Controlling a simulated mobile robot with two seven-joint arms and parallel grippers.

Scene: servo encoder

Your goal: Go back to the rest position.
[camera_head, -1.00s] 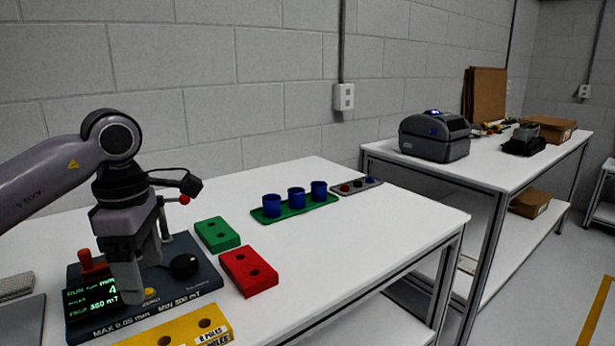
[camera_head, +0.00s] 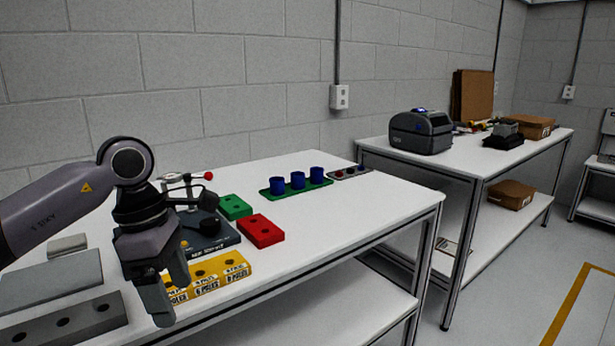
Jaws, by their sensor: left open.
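My left gripper (camera_head: 172,288) is open, fingers pointing down, in front of the dark test device and over the left end of the yellow block. It partly hides both. No object shows between its fingers. The dark test device (camera_head: 222,236) stands on the white table (camera_head: 345,222) with a black knob on top; its display is hidden behind my arm. The yellow block (camera_head: 236,270) with holes and pole labels lies at the device's front. My right gripper is not in view.
A red block (camera_head: 261,232) and a green block (camera_head: 235,206) lie right of the device. A green tray (camera_head: 328,184) holds three blue cups. A small grey tray (camera_head: 349,173) lies behind it. Grey blocks (camera_head: 62,325) lie at the left. A printer (camera_head: 420,133) stands on another table.

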